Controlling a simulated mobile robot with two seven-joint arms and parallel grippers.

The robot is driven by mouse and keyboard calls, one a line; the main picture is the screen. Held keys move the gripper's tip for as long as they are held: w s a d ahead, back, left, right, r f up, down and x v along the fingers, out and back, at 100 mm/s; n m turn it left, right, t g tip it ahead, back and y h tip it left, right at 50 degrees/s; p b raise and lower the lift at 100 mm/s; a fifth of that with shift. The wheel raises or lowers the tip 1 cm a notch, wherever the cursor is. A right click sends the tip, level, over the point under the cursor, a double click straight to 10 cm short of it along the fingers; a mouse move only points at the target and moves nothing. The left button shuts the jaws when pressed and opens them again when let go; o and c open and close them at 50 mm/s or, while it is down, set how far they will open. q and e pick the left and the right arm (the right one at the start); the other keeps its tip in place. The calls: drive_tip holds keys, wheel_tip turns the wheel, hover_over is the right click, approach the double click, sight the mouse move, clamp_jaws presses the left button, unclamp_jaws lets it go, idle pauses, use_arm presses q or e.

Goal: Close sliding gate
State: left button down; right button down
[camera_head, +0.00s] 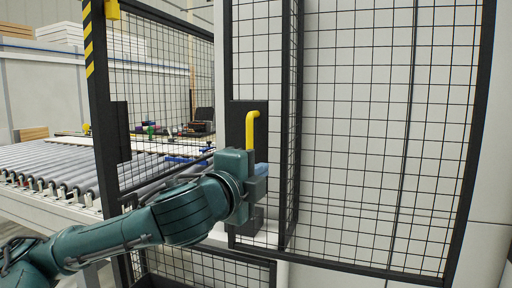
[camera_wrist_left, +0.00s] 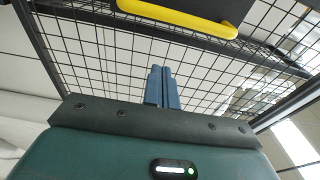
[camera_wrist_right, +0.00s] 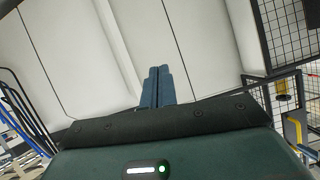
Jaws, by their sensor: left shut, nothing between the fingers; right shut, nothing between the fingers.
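The sliding gate (camera_head: 372,150) is a black-framed wire mesh panel at the right of the head view. A yellow handle (camera_head: 251,128) stands upright on a dark plate at its left edge. An open gap shows between the gate and the striped post (camera_head: 97,90) on the left. My left gripper (camera_head: 260,170) is just below and beside the handle, its fingers shut and empty. In the left wrist view the yellow handle (camera_wrist_left: 185,14) lies beyond the blue fingertips (camera_wrist_left: 162,85), apart from them. My right gripper (camera_wrist_right: 157,85) shows only in its wrist view, shut and empty.
A low mesh panel (camera_head: 205,268) stands below my left arm. White wall panels (camera_wrist_right: 100,50) fill the right wrist view, with mesh fencing at its right.

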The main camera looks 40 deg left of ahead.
use_arm(q)
drive_tip(key=w+p, duration=0.1)
drive_tip(key=p, duration=0.6)
approach(274, 163)
drive_tip(key=shift+w+a+r, duration=0.35)
drive_tip(key=shift+w+r, duration=0.05)
drive_tip(key=shift+w, duration=0.15)
drive_tip(key=shift+w+a+r, duration=0.4)
drive_tip(key=shift+w+r, duration=0.05)
drive_tip(key=shift+w, duration=0.1)
use_arm(e)
drive_tip(key=r, duration=0.2)
drive_tip(key=r+n+g, duration=0.1)
drive_tip(key=shift+s+d+r+h, duration=0.2)
drive_tip(key=shift+d+r+h, duration=0.05)
drive_tip(key=shift+d+h, duration=0.15)
